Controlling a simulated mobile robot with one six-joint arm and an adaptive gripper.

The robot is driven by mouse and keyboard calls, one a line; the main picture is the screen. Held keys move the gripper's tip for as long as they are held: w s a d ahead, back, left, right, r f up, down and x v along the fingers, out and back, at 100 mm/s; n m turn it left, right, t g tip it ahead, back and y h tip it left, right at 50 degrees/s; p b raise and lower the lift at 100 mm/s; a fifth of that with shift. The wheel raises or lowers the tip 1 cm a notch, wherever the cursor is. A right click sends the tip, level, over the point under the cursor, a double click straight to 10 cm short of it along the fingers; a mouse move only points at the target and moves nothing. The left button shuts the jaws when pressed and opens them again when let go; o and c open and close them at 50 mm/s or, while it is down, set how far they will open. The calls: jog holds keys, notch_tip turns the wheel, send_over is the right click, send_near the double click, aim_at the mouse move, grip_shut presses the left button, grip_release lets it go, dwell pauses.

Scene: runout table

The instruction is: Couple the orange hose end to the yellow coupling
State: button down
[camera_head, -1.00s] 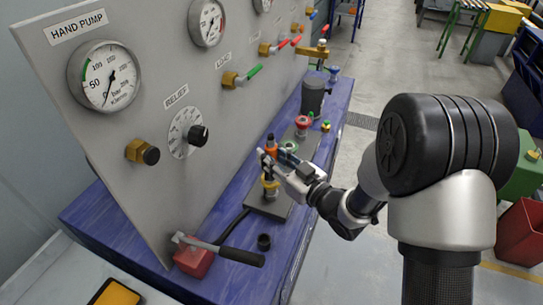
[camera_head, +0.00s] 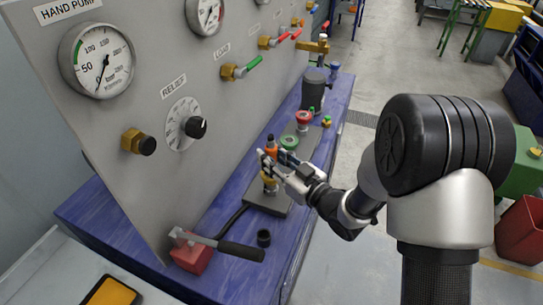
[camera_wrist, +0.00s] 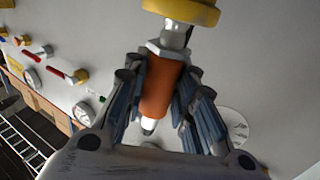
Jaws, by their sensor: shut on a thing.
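The orange hose end (camera_head: 271,142) stands upright in my gripper (camera_head: 277,160), above the yellow coupling (camera_head: 268,184) on a dark grey plate. In the wrist view the fingers of my gripper are shut around the orange sleeve of the hose end (camera_wrist: 160,88). A metal collar and a narrow metal stem stick out of the sleeve towards the yellow coupling (camera_wrist: 188,9). The stem meets the coupling and lines up with it; how deep it sits I cannot tell. The fingers partly hide the hose end and coupling in the head view.
The grey panel (camera_head: 150,80) with gauges and valves rises close on the left. Green (camera_head: 289,143) and red (camera_head: 304,118) fittings stand behind.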

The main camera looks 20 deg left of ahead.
jog(key=shift+f, duration=1.05)
jog(key=c, duration=1.2)
grip_release()
jog(key=shift+c, duration=0.2)
jog(key=shift+d, duration=0.1)
jog(key=v, duration=1.2)
